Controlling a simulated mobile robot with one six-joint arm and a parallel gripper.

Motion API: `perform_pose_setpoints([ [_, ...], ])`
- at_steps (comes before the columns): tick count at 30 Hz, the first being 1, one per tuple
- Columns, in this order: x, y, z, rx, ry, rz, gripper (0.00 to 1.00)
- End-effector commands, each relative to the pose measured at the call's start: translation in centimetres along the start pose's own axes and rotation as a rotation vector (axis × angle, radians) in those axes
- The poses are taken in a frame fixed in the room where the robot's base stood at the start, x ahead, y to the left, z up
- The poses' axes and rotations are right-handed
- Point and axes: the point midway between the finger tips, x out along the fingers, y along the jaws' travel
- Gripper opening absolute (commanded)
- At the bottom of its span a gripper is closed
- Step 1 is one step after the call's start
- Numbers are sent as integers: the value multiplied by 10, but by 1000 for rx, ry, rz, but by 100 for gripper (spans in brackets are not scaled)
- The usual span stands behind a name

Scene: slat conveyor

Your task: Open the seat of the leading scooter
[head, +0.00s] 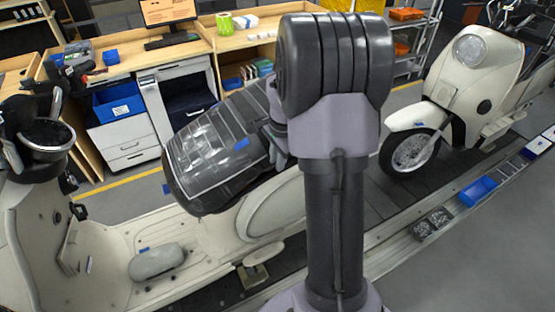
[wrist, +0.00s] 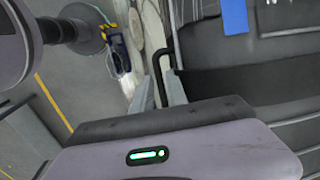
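The leading scooter (head: 110,250) is cream and stands at the left, its handlebar end at the picture's left edge. Its dark grey seat (head: 210,155) has a glossy, seamed top and a blue tag. My arm hides the scooter's rear and my gripper in the head view. In the wrist view, the dark seat (wrist: 220,72) fills the right side. My gripper's (wrist: 160,80) two grey fingers are beside the seat edge, a thin black bar between them. Whether they clamp it is unclear.
A second cream scooter (head: 470,65) stands behind on the conveyor, at the right. Wooden workbenches (head: 180,50) with drawers and a blue bin (head: 118,102) line the far side. Small trays, including a blue one (head: 478,191), lie along the near conveyor edge. Grey floor is clear at lower right.

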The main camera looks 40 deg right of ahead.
Motion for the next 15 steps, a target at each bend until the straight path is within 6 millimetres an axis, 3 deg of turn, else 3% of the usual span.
perform_pose_setpoints([
  [2,0,0,0,0,0,0,19],
  [6,0,0,0,-1,0,0,0],
  [15,0,0,0,-1,0,0,0],
])
